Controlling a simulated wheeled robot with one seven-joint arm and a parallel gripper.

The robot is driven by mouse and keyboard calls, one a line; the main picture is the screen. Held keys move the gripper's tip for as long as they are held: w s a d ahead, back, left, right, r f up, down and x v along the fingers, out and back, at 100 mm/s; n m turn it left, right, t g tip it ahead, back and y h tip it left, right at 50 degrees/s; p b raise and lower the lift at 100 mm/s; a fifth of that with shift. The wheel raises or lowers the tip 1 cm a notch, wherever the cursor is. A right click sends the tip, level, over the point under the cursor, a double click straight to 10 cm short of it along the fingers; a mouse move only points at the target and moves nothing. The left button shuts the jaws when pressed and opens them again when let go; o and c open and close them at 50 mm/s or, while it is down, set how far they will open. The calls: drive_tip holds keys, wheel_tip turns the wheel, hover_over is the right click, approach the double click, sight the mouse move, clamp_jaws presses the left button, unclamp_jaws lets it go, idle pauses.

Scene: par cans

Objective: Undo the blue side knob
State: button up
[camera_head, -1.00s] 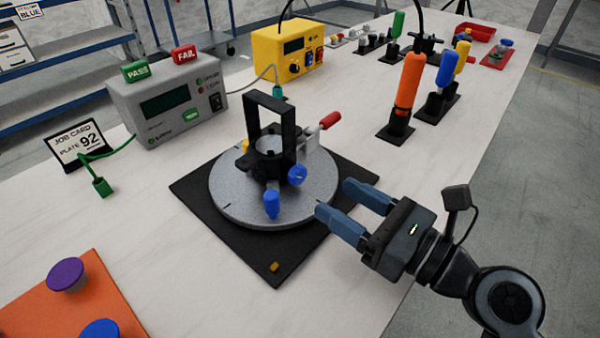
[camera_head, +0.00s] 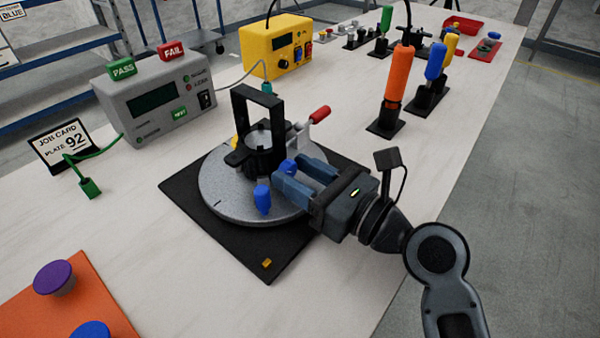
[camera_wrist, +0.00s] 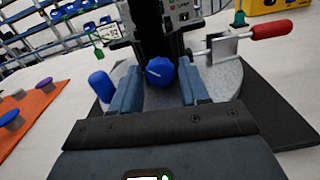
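The blue side knob (camera_head: 289,167) is on the side of a black fixture (camera_head: 262,160) on a round grey turntable (camera_head: 225,203). In the wrist view, the round knob (camera_wrist: 161,71) shows between my two fingertips, facing me. My gripper (camera_head: 287,173) is open, with one blue finger on each side of the knob. In the wrist view, the open gripper (camera_wrist: 160,85) shows a narrow gap beside the knob; I cannot tell whether either finger touches it. A second blue handle (camera_head: 263,199) stands outside the left finger and also shows in the wrist view (camera_wrist: 101,86).
A red-handled clamp (camera_head: 319,114) sits behind the fixture, to the right. A black base plate (camera_head: 265,262) lies under the turntable. A grey tester (camera_head: 155,100), yellow box (camera_head: 275,45) and orange-handled tool (camera_head: 396,80) stand farther back.

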drive_tip(key=c, duration=0.7)
drive_tip(key=shift+d+n+p, duration=0.1)
drive_tip(key=shift+n+p, duration=0.3)
drive_tip(key=shift+n, duration=0.5)
drive_tip(key=shift+c, duration=0.2)
drive_tip(key=shift+n, duration=1.5)
drive_tip(key=o, duration=1.1)
drive_tip(key=shift+c, duration=0.2)
drive_tip(key=shift+s, duration=0.1)
drive_tip(key=shift+p+v, duration=0.35)
drive_tip(key=shift+v, duration=3.45)
